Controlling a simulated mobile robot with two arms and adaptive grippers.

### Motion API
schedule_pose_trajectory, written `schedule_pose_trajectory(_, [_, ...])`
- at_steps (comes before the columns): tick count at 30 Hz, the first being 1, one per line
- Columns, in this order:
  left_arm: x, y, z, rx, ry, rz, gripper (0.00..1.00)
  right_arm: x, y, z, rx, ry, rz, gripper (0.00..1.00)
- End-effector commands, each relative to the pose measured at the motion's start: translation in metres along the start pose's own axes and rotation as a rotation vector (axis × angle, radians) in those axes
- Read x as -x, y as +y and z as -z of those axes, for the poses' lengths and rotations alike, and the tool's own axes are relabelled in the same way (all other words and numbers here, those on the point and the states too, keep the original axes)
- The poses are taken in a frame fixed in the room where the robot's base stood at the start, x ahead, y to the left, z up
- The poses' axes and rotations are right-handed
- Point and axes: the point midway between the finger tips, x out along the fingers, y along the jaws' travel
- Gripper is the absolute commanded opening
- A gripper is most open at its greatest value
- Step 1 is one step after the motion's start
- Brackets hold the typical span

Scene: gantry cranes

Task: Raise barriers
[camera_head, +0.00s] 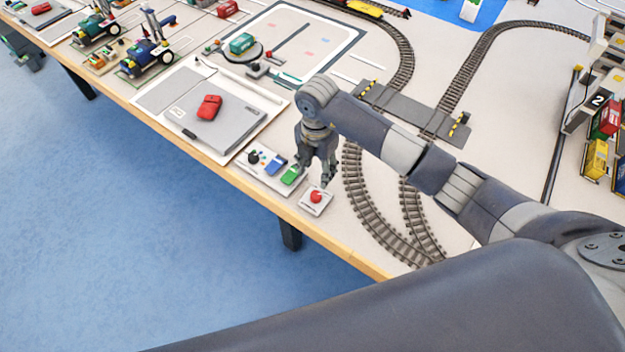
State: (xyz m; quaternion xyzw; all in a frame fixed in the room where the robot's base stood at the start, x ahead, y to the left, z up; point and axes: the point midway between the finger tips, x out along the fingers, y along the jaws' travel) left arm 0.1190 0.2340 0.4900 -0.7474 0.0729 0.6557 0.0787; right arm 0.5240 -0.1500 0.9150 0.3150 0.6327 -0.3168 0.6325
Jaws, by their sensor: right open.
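A red push button (316,196) sits on a small white box near the table's front edge. My right gripper (314,177) points down, open and empty, just behind and above the button; whether it touches cannot be told. A grey level crossing (412,110) spans the two railway tracks. A yellow-and-black striped barrier (368,86) is at its left end and another striped barrier (459,125) at its right end. Both are small, and I cannot tell whether they are up or down. My left gripper is not in view.
A control panel (266,166) with black, blue and green controls lies left of the button. A grey platform with a red car (209,107) is further left. Curved railway track (370,205) runs right of the button. Yellow and red containers (596,160) stand at the right.

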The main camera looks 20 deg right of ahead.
Motion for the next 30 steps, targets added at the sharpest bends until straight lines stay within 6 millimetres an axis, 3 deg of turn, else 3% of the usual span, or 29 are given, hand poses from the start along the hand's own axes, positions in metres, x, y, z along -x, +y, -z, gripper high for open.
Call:
schedule_pose_trajectory(6, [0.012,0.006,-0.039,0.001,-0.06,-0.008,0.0,-0.03,-0.002,0.002,-0.001,0.004,0.007,0.47])
schedule_pose_trajectory(10, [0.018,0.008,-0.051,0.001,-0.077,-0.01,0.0,-0.057,-0.002,0.002,-0.001,0.005,0.007,0.47])
schedule_pose_trajectory(15, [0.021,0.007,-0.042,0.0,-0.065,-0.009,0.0,-0.086,-0.001,0.002,-0.001,0.005,0.005,0.47])
schedule_pose_trajectory(22, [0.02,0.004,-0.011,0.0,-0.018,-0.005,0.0,-0.104,-0.001,0.001,0.001,0.003,0.002,0.47])
schedule_pose_trajectory(30, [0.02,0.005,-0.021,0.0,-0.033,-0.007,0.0,-0.106,-0.001,0.001,0.001,0.003,0.001,0.47])
